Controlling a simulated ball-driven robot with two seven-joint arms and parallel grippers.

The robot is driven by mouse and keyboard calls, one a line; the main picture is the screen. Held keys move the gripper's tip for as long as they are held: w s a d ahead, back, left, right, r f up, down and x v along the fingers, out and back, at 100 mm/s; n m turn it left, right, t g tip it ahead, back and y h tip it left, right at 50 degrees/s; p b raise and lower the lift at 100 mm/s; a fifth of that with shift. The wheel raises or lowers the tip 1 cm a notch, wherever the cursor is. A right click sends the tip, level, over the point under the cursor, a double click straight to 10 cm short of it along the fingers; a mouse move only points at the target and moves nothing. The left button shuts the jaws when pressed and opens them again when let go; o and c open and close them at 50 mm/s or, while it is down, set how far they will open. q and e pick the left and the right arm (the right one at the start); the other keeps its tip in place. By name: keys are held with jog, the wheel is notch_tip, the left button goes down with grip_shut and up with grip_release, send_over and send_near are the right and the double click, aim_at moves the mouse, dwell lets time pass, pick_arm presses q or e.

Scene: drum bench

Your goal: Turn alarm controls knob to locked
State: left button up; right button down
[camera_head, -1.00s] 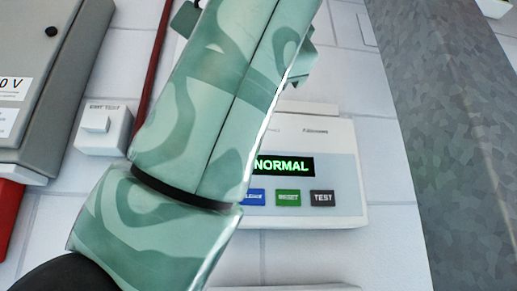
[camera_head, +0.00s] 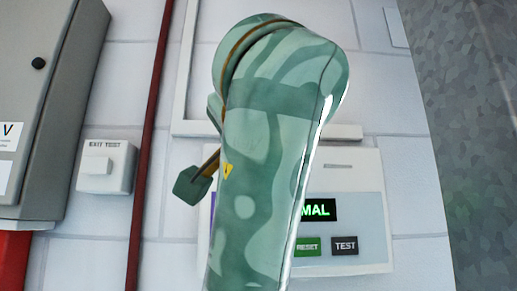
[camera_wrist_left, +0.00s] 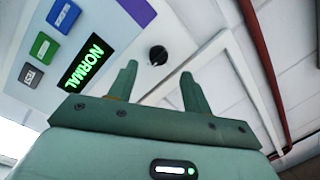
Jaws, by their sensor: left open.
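The white alarm control panel (camera_head: 350,215) is on the wall, largely behind my left arm in the head view. Its lit green display reads NORMAL in the left wrist view (camera_wrist_left: 86,60), and the arm partly covers it in the head view. A black round knob (camera_wrist_left: 158,55) shows in the left wrist view, near the panel's edge; my arm hides it in the head view. My left gripper (camera_wrist_left: 160,84) is open and empty. The knob appears between and beyond its fingertips, apart from them. Whether the knob is turned is too small to tell. My right gripper is not in view.
Blue, green (camera_head: 307,246) and dark TEST (camera_head: 344,245) buttons line the panel below the display. A white EXIT switch box (camera_head: 106,168), a dark red pipe (camera_head: 150,150) and a grey cabinet (camera_head: 38,110) are on the left. A grey column (camera_head: 485,130) stands on the right.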

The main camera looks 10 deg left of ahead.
pick_arm(q)
jog(key=p+x, duration=0.1)
jog(key=x, duration=0.4)
jog(key=shift+w, duration=0.1)
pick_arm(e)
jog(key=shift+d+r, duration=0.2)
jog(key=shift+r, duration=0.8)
pick_arm(q)
jog(key=shift+f, duration=0.1)
jog(key=c, duration=1)
jog(key=shift+o, duration=0.2)
